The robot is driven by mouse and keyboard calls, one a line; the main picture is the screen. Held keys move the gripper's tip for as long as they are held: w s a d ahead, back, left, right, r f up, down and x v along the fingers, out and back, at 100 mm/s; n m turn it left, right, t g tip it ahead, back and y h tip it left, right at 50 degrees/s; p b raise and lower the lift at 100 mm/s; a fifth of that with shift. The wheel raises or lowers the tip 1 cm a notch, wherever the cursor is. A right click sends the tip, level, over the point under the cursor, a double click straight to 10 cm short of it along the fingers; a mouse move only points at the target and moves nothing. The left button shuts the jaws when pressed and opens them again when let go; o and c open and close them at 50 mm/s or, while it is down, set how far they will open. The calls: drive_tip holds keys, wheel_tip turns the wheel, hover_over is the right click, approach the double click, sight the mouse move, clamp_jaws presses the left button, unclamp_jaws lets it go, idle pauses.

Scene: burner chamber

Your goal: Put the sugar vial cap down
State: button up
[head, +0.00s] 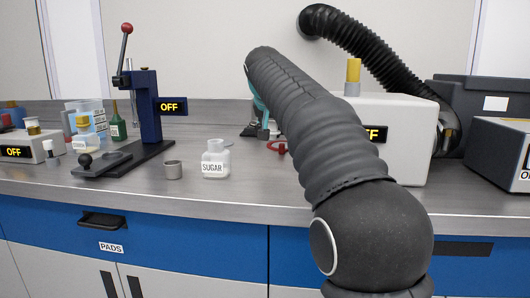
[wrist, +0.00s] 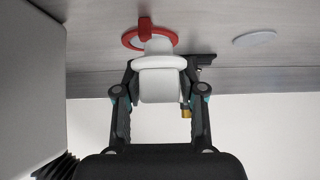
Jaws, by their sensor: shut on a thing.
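My gripper (wrist: 160,72) is shut on a white piece with a wide flange, which I take to be the sugar vial cap (wrist: 160,88), in the wrist view. In the head view my arm hides most of the gripper and the cap. The sugar vial (head: 215,160), a clear bottle of white contents labelled SUGAR, stands upright on the counter with no cap visible on its neck. It is left of my gripper.
A red ring (wrist: 148,38) lies beyond the cap. A white box (head: 405,120) stands right. The counter's front strip (head: 235,190) is clear.

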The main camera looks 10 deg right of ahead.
drive_tip(key=shift+f+b, duration=0.6)
drive_tip(key=shift+f, duration=2.6)
drive_tip(key=o, duration=0.9)
drive_tip(key=shift+r, duration=0.1)
drive_tip(key=v, duration=1.2)
